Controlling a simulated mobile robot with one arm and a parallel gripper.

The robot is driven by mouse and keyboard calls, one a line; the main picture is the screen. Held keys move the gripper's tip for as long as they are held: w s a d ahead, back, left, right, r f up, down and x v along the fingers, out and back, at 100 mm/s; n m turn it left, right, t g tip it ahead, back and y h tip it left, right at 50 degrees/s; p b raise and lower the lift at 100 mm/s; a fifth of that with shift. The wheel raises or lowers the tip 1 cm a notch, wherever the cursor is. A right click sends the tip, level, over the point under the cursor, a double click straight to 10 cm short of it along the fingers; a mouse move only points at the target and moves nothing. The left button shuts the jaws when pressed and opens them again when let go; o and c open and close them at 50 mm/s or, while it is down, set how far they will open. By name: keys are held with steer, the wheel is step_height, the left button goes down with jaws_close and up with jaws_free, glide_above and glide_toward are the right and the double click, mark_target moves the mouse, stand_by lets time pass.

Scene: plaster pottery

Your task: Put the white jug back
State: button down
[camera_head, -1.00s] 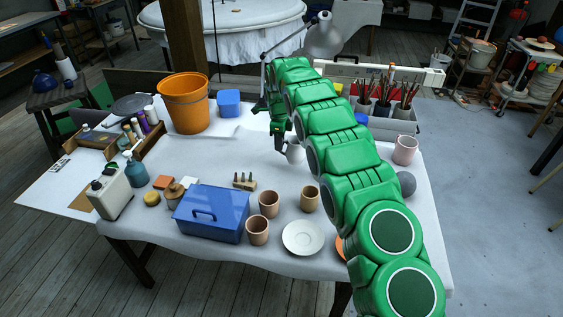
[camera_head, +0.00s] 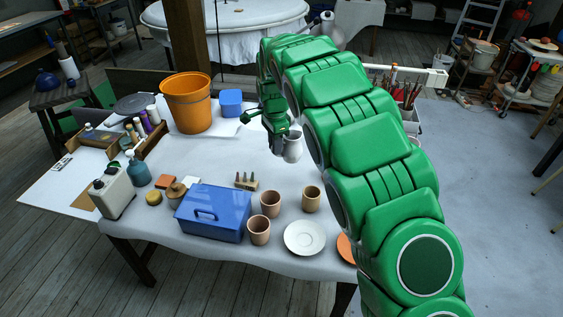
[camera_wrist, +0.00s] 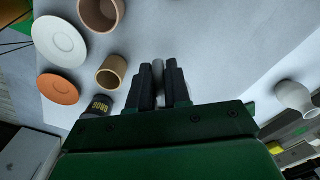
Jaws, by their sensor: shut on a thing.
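The white jug (camera_head: 293,147) stands out beside my gripper (camera_head: 278,148) in the head view, over the middle-back of the white-covered table. It looks upright, and part of it is hidden by my gripper and arm. In the wrist view my gripper (camera_wrist: 163,80) is shut, with a narrow pale strip between its black fingers. I take this strip to be part of the jug; most of the jug does not show there. I cannot tell whether the jug's base touches the table.
A blue toolbox (camera_head: 214,212), clay cups (camera_head: 270,203), a white plate (camera_head: 304,238) and an orange saucer (camera_head: 345,249) stand at the front. An orange bucket (camera_head: 186,102) and a blue tub (camera_head: 231,102) are behind. A pale vase-like vessel (camera_wrist: 294,97) and a black mug (camera_wrist: 96,104) show in the wrist view.

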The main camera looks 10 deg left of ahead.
steer(key=w+a+f+n, duration=0.1)
steer(key=w+a+f, duration=0.4)
steer(key=w+f, duration=0.3)
steer(key=shift+w+a+f, duration=0.15)
steer(key=shift+w+f, duration=0.05)
steer(key=shift+w, duration=0.95)
stand_by(0.6)
steer(key=shift+w+f, duration=0.1)
steer(key=shift+w+a+f, duration=0.1)
steer(key=shift+f, duration=1.55)
steer(key=shift+f, duration=0.15)
steer(key=c, duration=1.1)
jaws_free()
